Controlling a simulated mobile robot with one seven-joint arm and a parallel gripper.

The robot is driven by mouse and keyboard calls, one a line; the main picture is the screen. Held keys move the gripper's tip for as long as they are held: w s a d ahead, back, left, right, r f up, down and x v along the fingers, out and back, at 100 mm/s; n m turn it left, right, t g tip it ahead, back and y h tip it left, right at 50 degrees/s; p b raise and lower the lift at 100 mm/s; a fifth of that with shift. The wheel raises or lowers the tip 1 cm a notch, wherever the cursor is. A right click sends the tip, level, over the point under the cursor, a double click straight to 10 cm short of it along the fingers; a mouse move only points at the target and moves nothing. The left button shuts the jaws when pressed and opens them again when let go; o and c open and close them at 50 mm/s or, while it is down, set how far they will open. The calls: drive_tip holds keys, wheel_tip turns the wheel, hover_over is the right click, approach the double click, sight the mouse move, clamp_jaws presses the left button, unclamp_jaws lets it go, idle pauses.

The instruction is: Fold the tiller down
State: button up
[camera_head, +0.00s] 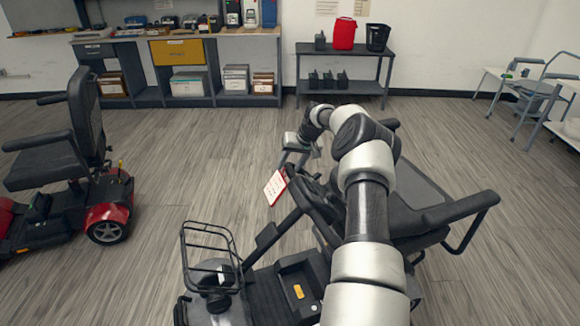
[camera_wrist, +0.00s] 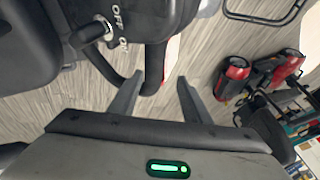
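The scooter's tiller (camera_head: 268,236) slants up from the front of the deck to a black console (camera_head: 312,196) with a red-edged white card (camera_head: 275,187) hanging by it. In the wrist view the console (camera_wrist: 130,18) fills the upper left, with a key switch (camera_wrist: 92,32) marked OFF and ON. A black curved handle bar (camera_wrist: 155,80) reaches down between my fingertips, closer to the left finger; contact cannot be told. My gripper (camera_wrist: 162,80) is open. In the head view it (camera_head: 300,155) is beyond the console, and my arm hides part of the tiller head and seat.
The scooter has a wire front basket (camera_head: 208,245) and a black seat (camera_head: 410,195). A red scooter (camera_head: 85,205) stands at left. A workbench (camera_head: 180,37) and a shelf (camera_head: 345,52) line the back wall; walkers stand at right. Bare floor lies between.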

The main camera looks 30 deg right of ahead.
drive_tip(key=p+v, duration=0.2)
drive_tip(key=v, duration=1.4)
drive_tip(key=shift+s, duration=0.2)
drive_tip(key=shift+d+r, duration=0.1)
drive_tip(key=shift+d, duration=0.05)
